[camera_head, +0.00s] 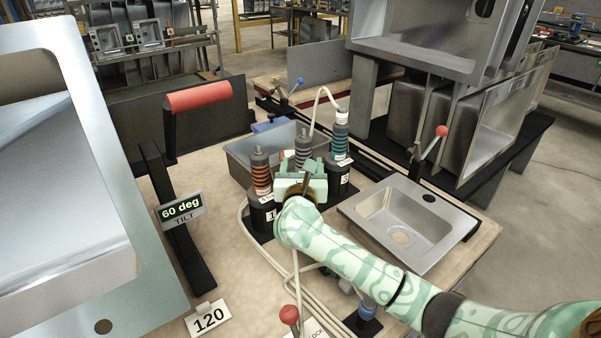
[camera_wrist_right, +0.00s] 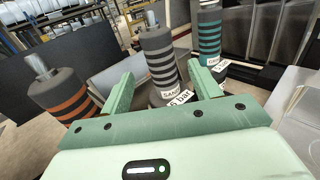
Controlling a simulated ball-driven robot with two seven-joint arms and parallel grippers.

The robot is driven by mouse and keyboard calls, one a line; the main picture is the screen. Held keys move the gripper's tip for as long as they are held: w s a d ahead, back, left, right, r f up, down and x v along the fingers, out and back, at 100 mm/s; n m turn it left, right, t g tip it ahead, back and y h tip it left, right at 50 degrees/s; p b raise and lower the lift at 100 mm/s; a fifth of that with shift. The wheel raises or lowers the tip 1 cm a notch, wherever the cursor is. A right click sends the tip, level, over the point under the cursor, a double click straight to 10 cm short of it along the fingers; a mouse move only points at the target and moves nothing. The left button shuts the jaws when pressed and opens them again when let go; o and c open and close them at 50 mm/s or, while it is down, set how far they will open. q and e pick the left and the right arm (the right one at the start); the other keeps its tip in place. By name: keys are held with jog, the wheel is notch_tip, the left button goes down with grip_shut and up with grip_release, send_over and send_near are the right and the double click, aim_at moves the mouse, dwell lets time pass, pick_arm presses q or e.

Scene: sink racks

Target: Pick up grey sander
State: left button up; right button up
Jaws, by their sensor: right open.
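The grey sander (camera_head: 303,144), a dark grey cylinder with lighter grey stripes, stands between two similar sanders. Its lower part is hidden by my right gripper in the head view. My right gripper (camera_head: 301,164) is open in front of it. In the right wrist view the grey sander (camera_wrist_right: 160,60) shows between the two open fingers of the gripper (camera_wrist_right: 161,70), with a label near its base. I cannot tell whether the fingers touch it. My left gripper is not in view.
An orange-striped sander (camera_head: 260,172) stands close on the left, a teal-striped one (camera_head: 341,135) close on the right. Cables (camera_head: 262,252) run over the bench. A small sink (camera_head: 405,225) lies right; a tilted large sink (camera_head: 70,190) fills the left.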

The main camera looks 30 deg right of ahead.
aim_at(303, 155)
jog(key=shift+w+d, duration=0.35)
jog(key=shift+w, duration=0.2)
jog(key=b+x, duration=0.3)
jog(key=x, duration=0.2)
jog(key=shift+f, duration=0.15)
jog(key=shift+w, duration=0.1)
jog(key=shift+r, duration=0.3)
jog(key=c, duration=1.3)
notch_tip(303, 155, up, 10)
jog(key=p, duration=0.3)
jog(key=shift+r+p, duration=0.1)
jog(key=shift+p, duration=0.3)
jog(key=shift+c, duration=0.2)
jog(key=shift+r, duration=0.1)
